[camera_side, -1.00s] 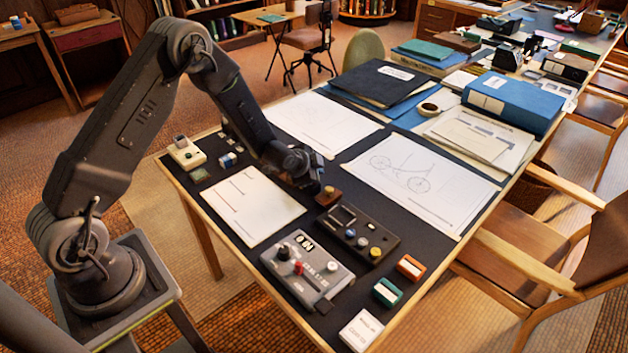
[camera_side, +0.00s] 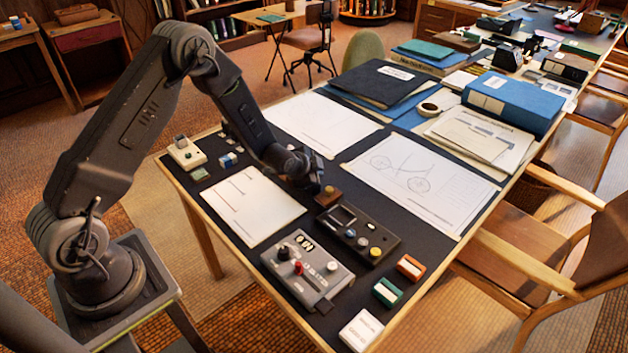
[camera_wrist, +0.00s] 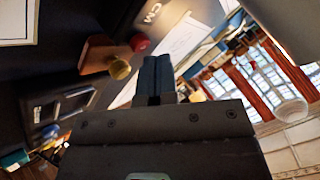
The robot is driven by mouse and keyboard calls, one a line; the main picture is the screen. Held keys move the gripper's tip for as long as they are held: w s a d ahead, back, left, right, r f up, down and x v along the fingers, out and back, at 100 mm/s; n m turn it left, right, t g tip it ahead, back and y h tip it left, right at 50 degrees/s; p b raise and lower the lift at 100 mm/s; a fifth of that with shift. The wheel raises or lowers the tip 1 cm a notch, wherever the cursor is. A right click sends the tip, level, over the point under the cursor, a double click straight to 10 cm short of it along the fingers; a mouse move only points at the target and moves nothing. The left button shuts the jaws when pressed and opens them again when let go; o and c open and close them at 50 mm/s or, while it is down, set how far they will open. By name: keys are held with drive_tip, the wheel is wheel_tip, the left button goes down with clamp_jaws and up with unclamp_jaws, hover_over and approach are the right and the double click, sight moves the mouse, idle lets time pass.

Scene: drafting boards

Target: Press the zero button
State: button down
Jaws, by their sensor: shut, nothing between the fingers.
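The zero button cannot be singled out, as no label on the devices can be read as zero. A dark box (camera_side: 372,246) with a small screen carries white, blue and yellow buttons. A grey box (camera_side: 325,283) beside it carries black, red and white knobs. A small brown block (camera_side: 324,200) with a yellowish knob (camera_side: 329,189) sits behind the dark box. My gripper (camera_side: 318,182) hangs just above and beside this block, its tips partly lost against dark surfaces. In the wrist view its fingers (camera_wrist: 155,76) are together and empty, near the brown block (camera_wrist: 97,55) and its yellow knob (camera_wrist: 120,69).
Drawing sheets (camera_side: 252,205) lie on the dark board around the devices. A white device (camera_side: 186,153) stands at the left edge. Orange (camera_side: 410,267) and green (camera_side: 388,292) blocks and a white box (camera_side: 361,330) line the front right edge. Folders and a blue binder (camera_side: 513,102) fill the back.

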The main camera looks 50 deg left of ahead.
drive_tip(key=shift+f, duration=0.4)
idle(0.4)
drive_tip(key=shift+r, duration=0.8)
drive_tip(key=shift+r, duration=0.1)
drive_tip(key=shift+d+r, duration=0.1)
drive_tip(key=shift+r, duration=2.3)
